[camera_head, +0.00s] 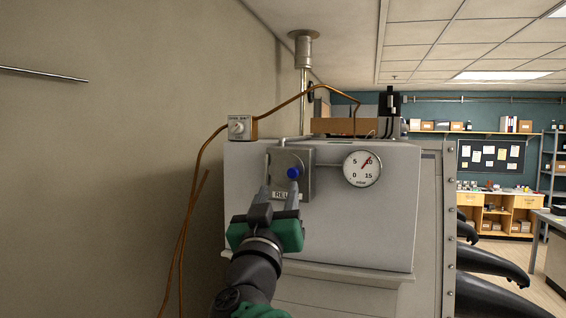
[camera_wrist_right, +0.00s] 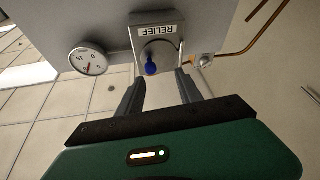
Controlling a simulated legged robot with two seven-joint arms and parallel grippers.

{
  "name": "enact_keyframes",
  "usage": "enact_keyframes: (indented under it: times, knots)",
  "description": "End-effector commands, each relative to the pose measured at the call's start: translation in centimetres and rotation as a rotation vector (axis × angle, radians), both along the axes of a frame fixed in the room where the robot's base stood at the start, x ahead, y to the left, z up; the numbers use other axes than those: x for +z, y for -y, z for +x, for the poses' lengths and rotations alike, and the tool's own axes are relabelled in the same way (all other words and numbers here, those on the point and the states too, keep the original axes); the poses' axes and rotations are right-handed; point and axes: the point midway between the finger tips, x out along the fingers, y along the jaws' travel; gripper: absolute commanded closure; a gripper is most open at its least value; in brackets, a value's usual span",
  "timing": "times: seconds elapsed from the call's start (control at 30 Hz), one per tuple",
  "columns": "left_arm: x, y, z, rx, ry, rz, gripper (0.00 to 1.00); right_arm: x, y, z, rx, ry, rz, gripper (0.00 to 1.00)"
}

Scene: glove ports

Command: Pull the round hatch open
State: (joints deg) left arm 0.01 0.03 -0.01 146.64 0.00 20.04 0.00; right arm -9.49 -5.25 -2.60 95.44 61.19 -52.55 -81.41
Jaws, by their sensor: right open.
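I cannot make out a round hatch in either view. A grey box (camera_head: 308,178) labelled RELIEF, with a blue knob (camera_head: 293,173), is on the front of the pale glove-box cabinet (camera_head: 390,225). My right gripper (camera_head: 278,190) is open in front of this box, its fingers pointing at it. In the right wrist view, the open fingers (camera_wrist_right: 159,78) lie to either side of the blue knob (camera_wrist_right: 151,68), with nothing between them; I cannot tell whether they touch the box. My left gripper is not in view.
A round pressure gauge (camera_head: 362,169) is right of the relief box. A copper pipe (camera_head: 192,205) runs along the left wall to a small switch box (camera_head: 240,127). Black gloves (camera_head: 495,265) stick out at the cabinet's right. A workbench (camera_head: 500,208) stands far back.

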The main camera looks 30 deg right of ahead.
Motion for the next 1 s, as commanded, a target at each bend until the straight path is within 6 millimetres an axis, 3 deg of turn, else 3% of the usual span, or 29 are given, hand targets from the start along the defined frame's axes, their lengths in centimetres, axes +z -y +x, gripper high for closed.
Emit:
enact_keyframes:
  times: [0.03, 0.1, 0.3, 0.67, 1.0]
  knots:
    - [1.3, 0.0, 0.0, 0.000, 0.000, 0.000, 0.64, 1.2, 1.0, 0.8, -0.004, 0.000, 0.001, 0.57]
    - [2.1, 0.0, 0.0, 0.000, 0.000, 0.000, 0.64, 1.8, 2.2, 2.0, -0.004, 0.000, 0.001, 0.57]
    - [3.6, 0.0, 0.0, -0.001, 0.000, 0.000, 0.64, 2.9, 4.2, 4.7, -0.001, 0.000, 0.000, 0.57]
    - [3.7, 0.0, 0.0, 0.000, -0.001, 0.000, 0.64, 2.9, 4.8, 5.4, 0.000, 0.001, -0.001, 0.57]
    - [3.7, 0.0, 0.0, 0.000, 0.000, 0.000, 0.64, 2.8, 4.7, 5.4, 0.003, -0.001, 0.001, 1.00]
